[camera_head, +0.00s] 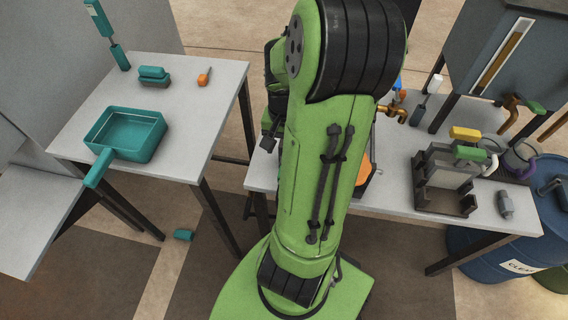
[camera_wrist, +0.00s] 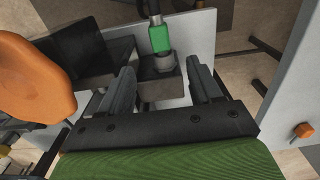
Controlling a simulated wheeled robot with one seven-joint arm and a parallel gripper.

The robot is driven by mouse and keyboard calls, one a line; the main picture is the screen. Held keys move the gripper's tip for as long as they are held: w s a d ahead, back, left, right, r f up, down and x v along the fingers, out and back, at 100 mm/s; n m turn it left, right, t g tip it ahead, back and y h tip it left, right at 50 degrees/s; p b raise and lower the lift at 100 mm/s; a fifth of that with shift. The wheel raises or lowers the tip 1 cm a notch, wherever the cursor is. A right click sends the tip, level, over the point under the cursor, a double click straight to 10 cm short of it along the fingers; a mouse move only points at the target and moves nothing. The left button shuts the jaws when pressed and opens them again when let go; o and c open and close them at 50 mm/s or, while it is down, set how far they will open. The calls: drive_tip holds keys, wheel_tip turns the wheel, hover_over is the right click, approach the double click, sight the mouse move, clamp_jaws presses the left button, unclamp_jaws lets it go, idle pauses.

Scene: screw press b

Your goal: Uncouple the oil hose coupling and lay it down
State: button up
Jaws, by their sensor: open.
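The oil hose coupling (camera_wrist: 160,38) appears to be the green sleeve in the wrist view, with a dark hose end running up from it. It sits on a grey round fitting (camera_wrist: 164,62) on a dark block at the edge of a pale bench. My gripper (camera_wrist: 162,69) is open and empty, with one dark finger on each side of the fitting in the picture. I cannot tell how far short of it the fingertips are. In the head view my own arm hides the coupling.
A large orange part (camera_wrist: 35,78) is close at the left in the wrist view. The right bench (camera_head: 400,205) carries a grey fixture (camera_head: 425,198) and a brass tap (camera_head: 392,113). The left table (camera_head: 185,125) holds a teal pan (camera_head: 150,153) and an orange knob (camera_head: 204,78).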

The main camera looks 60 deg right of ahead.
wheel_tip(320, 180, down, 10)
drive_tip(key=b, duration=0.3)
drive_tip(key=shift+r, duration=0.25)
drive_tip(key=shift+a, duration=0.1)
clamp_jaws()
